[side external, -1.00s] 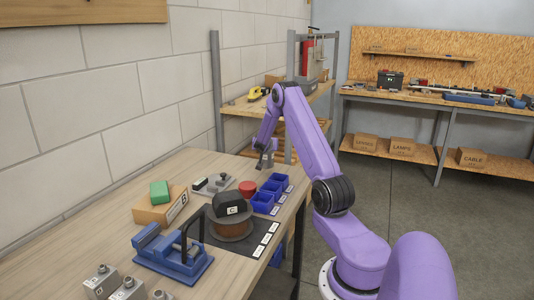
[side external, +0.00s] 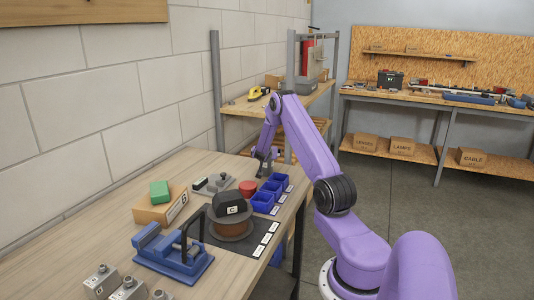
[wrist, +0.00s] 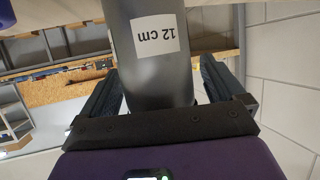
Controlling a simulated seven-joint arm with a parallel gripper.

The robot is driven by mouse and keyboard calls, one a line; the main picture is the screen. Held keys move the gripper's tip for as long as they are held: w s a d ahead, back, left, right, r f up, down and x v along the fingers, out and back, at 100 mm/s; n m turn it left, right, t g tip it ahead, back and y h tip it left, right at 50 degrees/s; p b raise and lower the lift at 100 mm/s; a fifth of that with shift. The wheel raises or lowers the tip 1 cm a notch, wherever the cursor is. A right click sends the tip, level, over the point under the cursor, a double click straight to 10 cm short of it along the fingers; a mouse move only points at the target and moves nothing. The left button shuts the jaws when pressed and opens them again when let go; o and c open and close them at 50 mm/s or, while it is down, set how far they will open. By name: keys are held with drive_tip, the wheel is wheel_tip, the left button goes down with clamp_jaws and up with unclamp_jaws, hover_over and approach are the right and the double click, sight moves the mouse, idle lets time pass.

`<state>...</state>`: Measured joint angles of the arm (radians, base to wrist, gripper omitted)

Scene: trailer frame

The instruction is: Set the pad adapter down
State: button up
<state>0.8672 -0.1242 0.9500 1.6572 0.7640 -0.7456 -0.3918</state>
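A grey cylindrical piece with a white "12 cm" label (wrist: 150,70), which I take for the pad adapter, fills the middle of the wrist view. In the side view it is a small grey shape (side external: 264,168) at the far end of the workbench, seemingly on the top. Contact under it is too small to tell. My gripper (wrist: 160,85) has one finger on each side of it; a gap shows at the right finger and a thinner one at the left. The fingers look open around it. In the side view my gripper (side external: 266,157) is low over the bench.
Blue bins (side external: 270,193) and a red round part (side external: 248,188) stand close in front of my gripper. A grey plate with a dark block (side external: 213,185) lies to the left. A blue vise (side external: 172,253) and a box marked B (side external: 160,208) stand nearer. A shelf (side external: 290,98) is behind.

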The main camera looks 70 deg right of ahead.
drive_tip(key=shift+r, duration=0.1)
drive_tip(key=v, duration=1.2)
drive_tip(key=shift+w+a, duration=0.1)
idle(0.3)
